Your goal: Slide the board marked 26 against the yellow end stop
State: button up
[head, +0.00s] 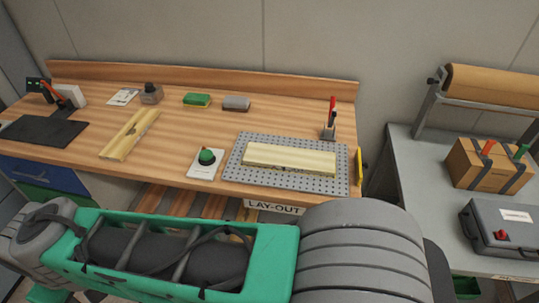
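A pale wooden board (290,158) lies flat on a grey perforated plate (237,168) at the right part of the bench. A second pale board (130,134) lies slanted on the bench top further left, with a darker mark near its middle. No number 26 is readable on either board. A yellow upright piece (360,166), which looks like the end stop, is at the bench's right edge. A gap separates it from the board on the plate. My green and grey arm fills the lower foreground, and my gripper is not visible.
A green knob on a white base (206,160) stands left of the plate. A red-handled clamp (330,120) stands behind the plate. Green (197,100) and grey (236,103) blocks lie at the back. A grey side table (408,165) carries a box and a case.

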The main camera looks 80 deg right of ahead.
aim_at(271, 156)
jog(key=z, duration=2.9)
jog(key=i, duration=0.5)
jog(key=z, duration=0.05)
jog(key=k, duration=1.15)
jog(key=u, duration=0.75)
jog(key=i, duration=0.7)
jog(key=u, duration=1.1)
jog(key=i, duration=0.9)
jog(key=u, duration=0.15)
